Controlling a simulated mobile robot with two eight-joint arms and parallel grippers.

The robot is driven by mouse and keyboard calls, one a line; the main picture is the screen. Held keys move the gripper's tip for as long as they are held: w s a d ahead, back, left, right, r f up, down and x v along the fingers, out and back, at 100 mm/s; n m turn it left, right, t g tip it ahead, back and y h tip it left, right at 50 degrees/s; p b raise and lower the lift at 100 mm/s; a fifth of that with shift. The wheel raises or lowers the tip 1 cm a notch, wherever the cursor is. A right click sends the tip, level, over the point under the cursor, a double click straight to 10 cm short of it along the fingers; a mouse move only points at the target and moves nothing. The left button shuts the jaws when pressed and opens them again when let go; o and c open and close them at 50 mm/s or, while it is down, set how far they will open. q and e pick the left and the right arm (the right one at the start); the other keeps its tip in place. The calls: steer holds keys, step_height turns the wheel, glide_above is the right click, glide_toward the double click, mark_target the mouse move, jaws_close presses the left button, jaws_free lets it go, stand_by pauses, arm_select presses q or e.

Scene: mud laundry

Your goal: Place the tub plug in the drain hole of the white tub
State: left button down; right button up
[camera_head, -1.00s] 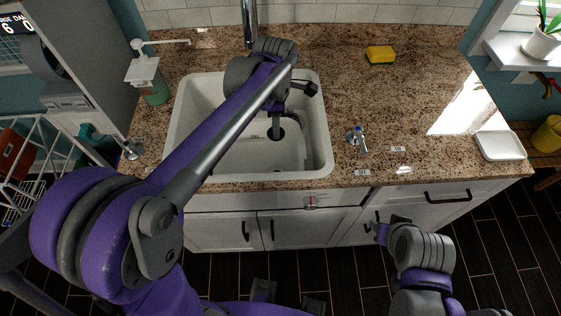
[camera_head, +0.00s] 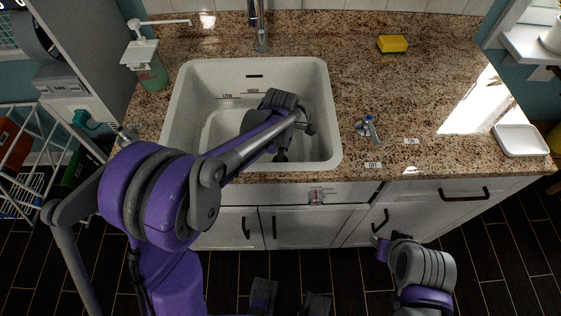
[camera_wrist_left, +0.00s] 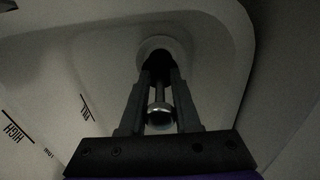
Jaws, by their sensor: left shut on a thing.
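The white tub (camera_head: 185,120) is set in the counter. My left gripper (camera_head: 281,154) is down inside it, toward its front right part. In the left wrist view my left gripper (camera_wrist_left: 160,70) is shut on the tub plug, whose metal knob and thin stem (camera_wrist_left: 159,112) show between the fingers. The plug's lower end is too dark to make out. A pale ring with a dark middle, seemingly the drain hole (camera_wrist_left: 163,43), lies at the fingertips in that view. I cannot tell whether the plug touches it. My arm hides the drain in the head view. My right gripper (camera_head: 383,243) shows only partly, in front of the cabinets.
A faucet (camera_head: 259,28) stands behind the tub. A soap bottle (camera_head: 150,68) is at the back left. A small tap (camera_head: 368,128) is right of the tub, a yellow sponge (camera_head: 392,44) at the back, and a white dish (camera_head: 520,140) at the far right. The granite counter between is mostly clear.

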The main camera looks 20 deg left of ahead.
arm_select(q)
steer(key=shift+f, duration=1.85)
steer(key=shift+f+b, duration=0.2)
steer(key=shift+b, duration=0.1)
steer(key=c, duration=0.6)
jaws_free()
steer(key=shift+r, duration=0.1)
steer(key=shift+r, duration=0.1)
steer(key=shift+r, duration=0.3)
step_height(320, 180, up, 12)
steer(key=shift+f+p, duration=0.25)
steer(key=shift+p, duration=0.45)
